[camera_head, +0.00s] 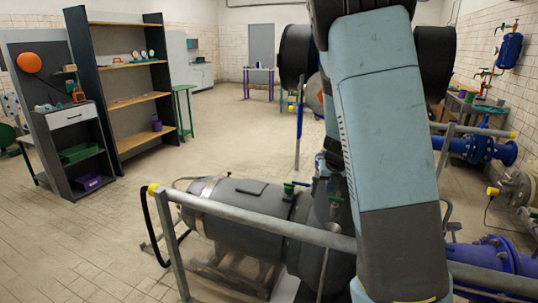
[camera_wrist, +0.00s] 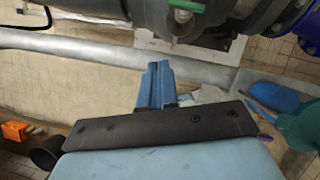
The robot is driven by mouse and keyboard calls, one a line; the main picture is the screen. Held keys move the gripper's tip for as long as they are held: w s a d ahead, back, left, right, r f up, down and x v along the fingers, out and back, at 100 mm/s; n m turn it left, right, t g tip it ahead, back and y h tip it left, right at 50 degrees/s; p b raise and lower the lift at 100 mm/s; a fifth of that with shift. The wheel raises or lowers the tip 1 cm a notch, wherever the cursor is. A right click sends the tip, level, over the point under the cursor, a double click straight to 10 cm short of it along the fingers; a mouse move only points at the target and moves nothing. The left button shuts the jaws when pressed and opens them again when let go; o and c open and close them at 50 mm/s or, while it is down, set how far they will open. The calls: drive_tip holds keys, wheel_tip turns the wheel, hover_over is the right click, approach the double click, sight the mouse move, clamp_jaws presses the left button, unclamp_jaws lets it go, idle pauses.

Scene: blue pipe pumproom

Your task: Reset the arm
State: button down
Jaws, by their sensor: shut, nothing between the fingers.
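My arm (camera_head: 380,130) fills the right middle of the head view, running from the top edge down to the bottom. I cannot make out my gripper in that view. In the wrist view my gripper (camera_wrist: 156,72) shows as two blue fingers pressed together, with nothing between them. Its tips point toward a grey rail (camera_wrist: 70,45) and a dark pump body (camera_wrist: 225,30) beyond. I cannot tell how far the tips are from the rail.
In the head view a metal railing (camera_head: 255,219) with yellow caps crosses in front of a grey motor (camera_head: 235,203). Blue pipes (camera_head: 492,258) lie at the right. A shelf unit (camera_head: 125,100) stands at the left. The floor (camera_head: 225,135) behind is open.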

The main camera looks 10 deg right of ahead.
drive_tip(key=s+a+r+n+y, duration=0.2)
drive_tip(key=s+a+r+n, duration=0.2)
drive_tip(key=s+r+n, duration=0.45)
drive_tip(key=s+a+r+n+y, duration=0.2)
drive_tip(key=s+a+r+n, duration=0.3)
drive_tip(key=n, duration=0.6)
drive_tip(key=s+r+n+h, duration=0.1)
drive_tip(key=s+r+n, duration=0.1)
drive_tip(key=s+n, duration=0.3)
drive_tip(key=s+a+r+n+h, duration=0.1)
drive_tip(key=s+r+n, duration=0.2)
drive_tip(key=s+n, duration=0.3)
drive_tip(key=s+r+n+t+h, duration=0.1)
drive_tip(key=s+r+n, duration=0.1)
drive_tip(key=s+n, duration=0.4)
drive_tip(key=shift+a+r+n, duration=0.2)
drive_tip(key=shift+r+n, duration=0.15)
drive_tip(key=shift+n, duration=0.6)
drive_tip(key=shift+d, duration=0.1)
